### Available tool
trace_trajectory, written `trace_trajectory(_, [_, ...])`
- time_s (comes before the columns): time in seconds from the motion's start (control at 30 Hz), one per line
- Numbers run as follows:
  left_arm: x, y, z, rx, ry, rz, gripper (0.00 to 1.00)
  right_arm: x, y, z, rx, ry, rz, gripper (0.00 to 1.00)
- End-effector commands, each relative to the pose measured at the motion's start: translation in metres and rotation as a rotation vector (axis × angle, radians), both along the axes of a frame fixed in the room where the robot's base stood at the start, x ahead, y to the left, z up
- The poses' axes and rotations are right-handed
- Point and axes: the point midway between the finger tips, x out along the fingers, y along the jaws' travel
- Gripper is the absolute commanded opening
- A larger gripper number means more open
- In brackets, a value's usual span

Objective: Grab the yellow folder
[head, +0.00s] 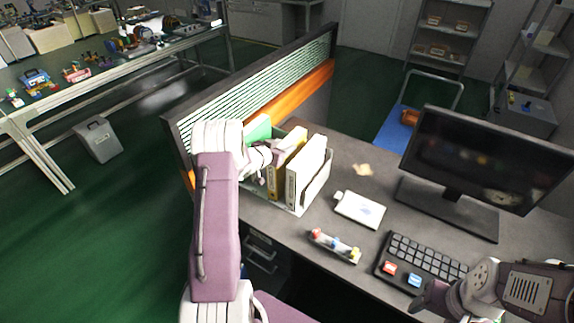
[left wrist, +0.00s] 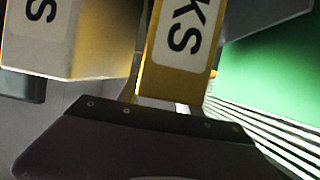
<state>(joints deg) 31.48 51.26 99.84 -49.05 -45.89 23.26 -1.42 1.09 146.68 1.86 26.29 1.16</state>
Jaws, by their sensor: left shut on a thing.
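The yellow folder (head: 273,183) stands upright in a grey file holder (head: 318,192) on the desk, between a green folder (head: 257,129) and a cream folder (head: 305,170). My left gripper (head: 272,158) is at its spine and shut on it; the gripper partly hides the folder. In the left wrist view the yellow spine (left wrist: 178,72), with a white label, runs down to the dark gripper body (left wrist: 160,135). The cream folder is to its left there and the green one to its right. My right gripper (head: 432,300) is at the lower right; its jaws are unclear.
A slatted partition (head: 255,95) with an orange rail stands behind the holder. A white box-like item (head: 360,208), a small tray of coloured pieces (head: 335,247), a keyboard (head: 425,262) and a monitor (head: 487,155) are on the desk. A workbench is at the far left.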

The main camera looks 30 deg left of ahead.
Motion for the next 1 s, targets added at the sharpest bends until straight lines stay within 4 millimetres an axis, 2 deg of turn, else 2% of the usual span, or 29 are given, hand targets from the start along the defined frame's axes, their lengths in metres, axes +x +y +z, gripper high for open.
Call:
trace_trajectory(0.27, [0.0, 0.0, 0.002, 0.001, -0.001, 0.0, 0.0, 0.0, 0.0, 0.0, 0.0, 0.0, 0.0, 0.63])
trace_trajectory(0.43, [0.001, 0.0, 0.02, 0.003, -0.004, -0.002, 0.0, 0.0, 0.0, 0.002, 0.0, 0.0, 0.0, 0.63])
trace_trajectory(0.57, [0.001, 0.0, 0.054, 0.004, -0.007, -0.001, 0.0, 0.0, 0.0, 0.007, 0.0, 0.0, 0.0, 0.63])
trace_trajectory(0.8, [0.001, 0.0, 0.13, 0.004, -0.006, -0.002, 0.0, 0.0, 0.0, 0.024, 0.0, 0.0, 0.0, 0.63])
trace_trajectory(1.0, [0.0, 0.0, 0.169, 0.003, -0.003, -0.001, 0.0, 0.0, 0.0, 0.036, 0.0, 0.0, 0.0, 0.63])
